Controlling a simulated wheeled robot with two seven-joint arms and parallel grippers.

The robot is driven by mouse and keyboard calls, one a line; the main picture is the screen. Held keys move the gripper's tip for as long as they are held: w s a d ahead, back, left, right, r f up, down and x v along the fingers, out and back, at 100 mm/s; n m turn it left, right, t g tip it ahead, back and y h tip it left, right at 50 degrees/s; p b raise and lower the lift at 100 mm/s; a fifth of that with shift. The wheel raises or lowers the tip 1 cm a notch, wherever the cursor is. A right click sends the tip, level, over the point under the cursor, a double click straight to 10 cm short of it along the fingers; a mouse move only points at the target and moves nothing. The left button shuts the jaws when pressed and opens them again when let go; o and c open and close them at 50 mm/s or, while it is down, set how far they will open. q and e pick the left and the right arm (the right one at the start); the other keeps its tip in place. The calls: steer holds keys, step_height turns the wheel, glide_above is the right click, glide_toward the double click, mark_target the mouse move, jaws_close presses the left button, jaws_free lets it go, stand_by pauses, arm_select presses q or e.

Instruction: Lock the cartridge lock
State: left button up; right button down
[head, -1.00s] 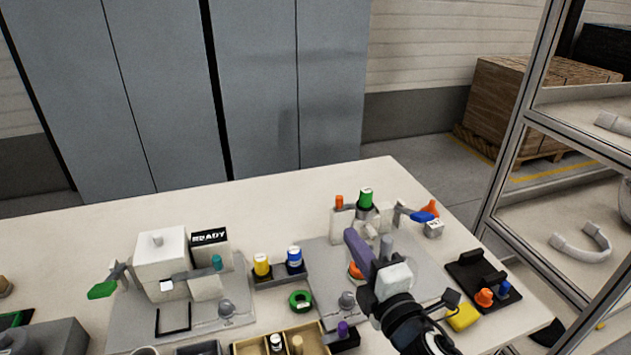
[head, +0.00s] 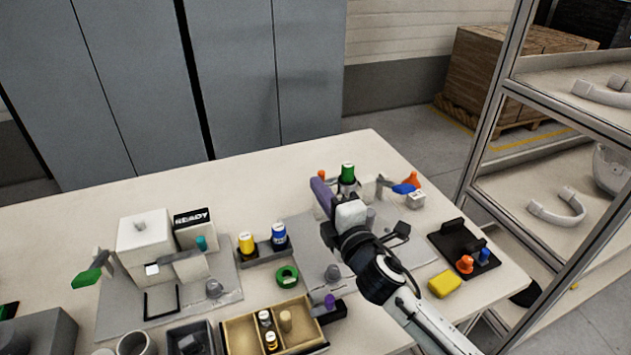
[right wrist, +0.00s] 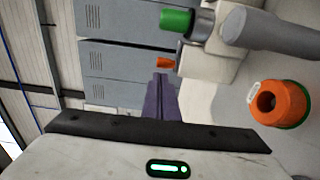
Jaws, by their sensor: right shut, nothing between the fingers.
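A white station at the back right of the table holds a green-capped cartridge (head: 347,171) upright in a grey collar. An orange knob (head: 321,174) shows at its left, and a lever with a blue handle (head: 404,188) at its right. I cannot tell which part is the lock. My right gripper (head: 317,183) is in front of the station and hides much of it. Its purple fingers (right wrist: 160,80) are shut and empty. In the right wrist view the green cap (right wrist: 176,20) and orange knob (right wrist: 165,64) lie beyond the fingertips, apart from them. My left gripper is out of view.
An orange ring (right wrist: 281,103) shows in the right wrist view. A second station (head: 145,245) with a READY sign and green-handled lever stands left. Yellow and blue bottles (head: 279,237), a wooden tray (head: 240,338), a yellow block (head: 445,283) and a black holder (head: 450,243) stand around.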

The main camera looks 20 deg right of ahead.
steer(key=shift+w+a, duration=0.1)
steer(key=shift+w, duration=1.15)
